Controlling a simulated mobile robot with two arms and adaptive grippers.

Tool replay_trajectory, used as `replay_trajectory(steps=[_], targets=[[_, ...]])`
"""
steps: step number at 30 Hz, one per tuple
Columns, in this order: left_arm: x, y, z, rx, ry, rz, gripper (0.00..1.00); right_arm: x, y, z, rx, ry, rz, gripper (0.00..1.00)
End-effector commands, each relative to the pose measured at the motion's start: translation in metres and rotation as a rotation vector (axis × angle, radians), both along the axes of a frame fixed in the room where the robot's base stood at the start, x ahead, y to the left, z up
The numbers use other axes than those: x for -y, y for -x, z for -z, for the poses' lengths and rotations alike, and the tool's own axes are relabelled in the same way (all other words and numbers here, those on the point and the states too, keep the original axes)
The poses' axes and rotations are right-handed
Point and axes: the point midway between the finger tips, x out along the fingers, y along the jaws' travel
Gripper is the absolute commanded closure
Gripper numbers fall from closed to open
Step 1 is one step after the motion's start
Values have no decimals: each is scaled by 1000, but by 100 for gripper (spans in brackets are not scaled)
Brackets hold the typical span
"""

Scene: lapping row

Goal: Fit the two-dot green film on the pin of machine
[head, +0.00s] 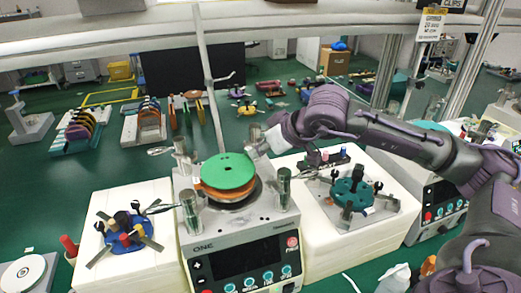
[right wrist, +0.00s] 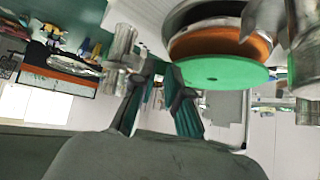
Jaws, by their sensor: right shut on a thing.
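The green film (head: 229,171) is a round disc with small dark marks; I cannot tell their count surely. It lies over an orange disc (head: 229,195) on the round platform of the machine (head: 243,237) labelled ONE. I cannot tell whether the two discs touch, and the pin is hidden beneath. My right gripper (head: 256,143) reaches the film's far right edge and is shut on it. In the right wrist view, the film (right wrist: 222,73) shows beside the finger tips, with the orange rim behind it. My left gripper is not in view.
Metal posts (head: 284,187) stand around the platform. A blue hub with arms (head: 130,238) lies on the left white block, and a dark green hub (head: 352,193) on the right one. A rail (head: 207,75) rises behind. Disc racks (head: 83,128) stand farther back.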

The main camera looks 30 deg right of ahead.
Motion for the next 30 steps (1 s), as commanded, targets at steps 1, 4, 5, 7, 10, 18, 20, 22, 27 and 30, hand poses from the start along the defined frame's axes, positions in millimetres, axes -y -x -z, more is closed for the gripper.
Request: replay_trajectory(steps=[1, 4, 5, 7, 10, 18, 20, 22, 27, 30], targets=[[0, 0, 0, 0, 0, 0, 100, 0, 0, 0, 1, 0, 0, 100], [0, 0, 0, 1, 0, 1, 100, 0, 0, 0, 1, 0, 0, 100], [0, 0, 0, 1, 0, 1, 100, 0, 0, 0, 1, 0, 0, 100], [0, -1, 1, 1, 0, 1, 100, 0, 0, 0, 1, -2, 0, 100], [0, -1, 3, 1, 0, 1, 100, 0, 0, 1, 0, -3, 0, 100], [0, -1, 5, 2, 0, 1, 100, 0, 0, -1, 0, -5, -1, 100], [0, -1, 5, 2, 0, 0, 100, 0, 0, 0, 0, -5, -1, 100], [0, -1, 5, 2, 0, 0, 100, 0, 0, 0, 0, -5, -1, 100], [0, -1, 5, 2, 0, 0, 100, 0, 0, 0, 0, -5, -1, 100], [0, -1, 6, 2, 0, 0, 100, 0, 0, 0, 0, -5, -1, 100]])
